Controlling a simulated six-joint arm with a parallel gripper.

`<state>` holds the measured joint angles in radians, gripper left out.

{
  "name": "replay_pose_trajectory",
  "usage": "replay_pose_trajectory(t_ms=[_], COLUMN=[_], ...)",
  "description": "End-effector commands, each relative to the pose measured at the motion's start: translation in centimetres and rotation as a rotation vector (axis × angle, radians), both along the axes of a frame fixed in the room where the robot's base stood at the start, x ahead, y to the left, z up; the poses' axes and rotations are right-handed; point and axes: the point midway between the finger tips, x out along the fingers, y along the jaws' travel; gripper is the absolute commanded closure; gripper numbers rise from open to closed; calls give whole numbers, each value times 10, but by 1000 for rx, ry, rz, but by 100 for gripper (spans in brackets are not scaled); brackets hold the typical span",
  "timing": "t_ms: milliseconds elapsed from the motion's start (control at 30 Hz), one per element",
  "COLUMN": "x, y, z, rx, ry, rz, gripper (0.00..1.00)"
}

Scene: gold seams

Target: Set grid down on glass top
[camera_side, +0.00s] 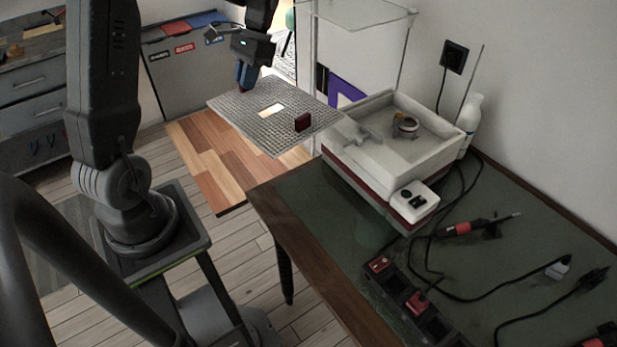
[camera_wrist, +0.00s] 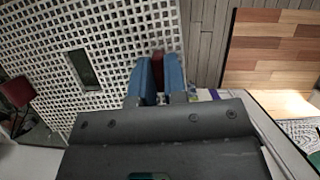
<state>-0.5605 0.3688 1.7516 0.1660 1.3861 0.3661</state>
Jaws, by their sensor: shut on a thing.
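The grid (camera_side: 240,106) is a pale, square, perforated plate with a rectangular slot. It hangs roughly level in the air, left of the white basin unit. My gripper (camera_side: 243,88) is at its far-left edge in the side view. In the wrist view my blue fingers (camera_wrist: 157,78) are shut on the grid's red handle (camera_wrist: 158,58). The grid (camera_wrist: 115,30) fills the upper left there. A second red handle (camera_side: 303,121) stands free on the opposite side.
The white basin unit (camera_side: 345,157), with a small round part inside, stands on the green-topped bench (camera_side: 310,210). The grid's right corner appears close to it. A white bottle (camera_side: 470,118), a red-handled tool (camera_side: 465,228), cables and red blocks are on the bench. The wall is behind.

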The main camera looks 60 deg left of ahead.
Motion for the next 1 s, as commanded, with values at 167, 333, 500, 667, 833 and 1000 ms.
replay_pose_trajectory(t_ms=[167,333,500,667,833,1000], x=[-25,-34,-30,-9,17,38], y=[3,-3,-12,-35,-62,-82], z=[-76,-117,-135,-154,-177,-194], rx=[-7,-7,-7,-6,-6,-6], ry=[9,4,-2,0,-1,-2], rz=[-62,-116,-139,-143,-141,-138], gripper=[100,100,100,100,100,100])
